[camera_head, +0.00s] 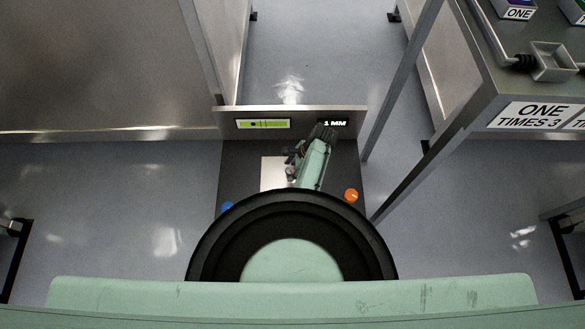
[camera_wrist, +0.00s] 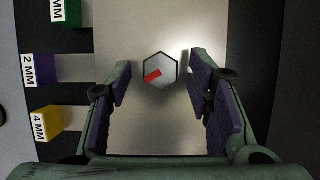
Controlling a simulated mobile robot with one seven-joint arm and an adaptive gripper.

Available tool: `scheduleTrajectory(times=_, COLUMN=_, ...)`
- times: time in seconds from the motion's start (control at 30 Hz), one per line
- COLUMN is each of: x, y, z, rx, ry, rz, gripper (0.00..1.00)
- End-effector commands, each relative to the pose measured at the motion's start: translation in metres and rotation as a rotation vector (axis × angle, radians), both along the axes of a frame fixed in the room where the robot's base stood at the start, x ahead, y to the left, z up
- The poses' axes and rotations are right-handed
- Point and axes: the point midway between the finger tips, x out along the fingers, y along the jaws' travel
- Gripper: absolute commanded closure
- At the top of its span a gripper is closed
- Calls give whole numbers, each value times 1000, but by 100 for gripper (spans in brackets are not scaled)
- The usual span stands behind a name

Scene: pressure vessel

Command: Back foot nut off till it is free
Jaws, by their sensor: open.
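The foot nut (camera_wrist: 160,70) is a silver hexagon with a red mark on its face. It sits on a pale metal plate (camera_wrist: 145,25), seen from above in the wrist view. My gripper (camera_wrist: 158,80) is open, with one purple-padded finger on each side of the nut and clear gaps between. I cannot tell how far above the nut the fingertips are. In the head view my gripper (camera_head: 297,158) is over the plate (camera_head: 270,172), and the nut is hidden there.
Green (camera_wrist: 70,12), purple (camera_wrist: 42,68) and yellow (camera_wrist: 48,122) blocks stand left of the plate; two labels read 2 MM and 4 MM. A panel (camera_head: 290,109) with a green level display and "1 MM" stands behind. A metal table (camera_head: 478,75) is at right.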

Motion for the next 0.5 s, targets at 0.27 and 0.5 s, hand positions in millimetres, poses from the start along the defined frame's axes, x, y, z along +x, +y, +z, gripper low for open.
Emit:
scheduleTrajectory(times=0.27, x=0, y=0, z=0, rx=0, ry=0, rz=1, gripper=65)
scheduleTrajectory(times=0.5, x=0, y=0, z=0, rx=0, ry=0, rz=1, gripper=81)
